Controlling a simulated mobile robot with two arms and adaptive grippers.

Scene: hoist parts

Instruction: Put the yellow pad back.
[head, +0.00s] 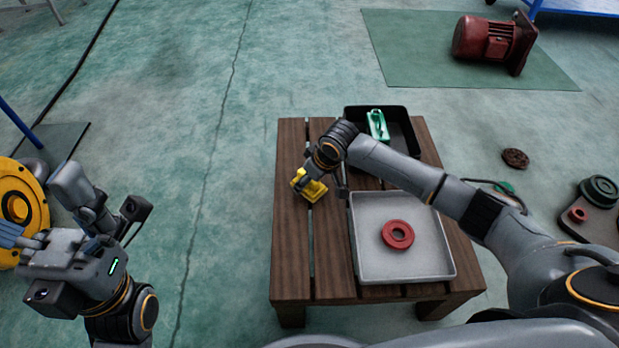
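The yellow pad (309,187) is at the left part of the wooden table, beside the grey tray. My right gripper (308,178) reaches in from the right and is right at the pad, covering part of it. Its fingertips are hidden, so I cannot tell whether it is shut on the pad, or whether the pad touches the table. My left gripper (22,240) is at the far left, away from the table, and its finger opening is not clear.
The grey tray (362,268) on the wooden table (292,240) holds a red ring (398,234). A black tray (398,112) behind it holds a green part (377,125). A yellow round part (18,175) is at far left. A red motor (488,40) lies on a green mat (400,60).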

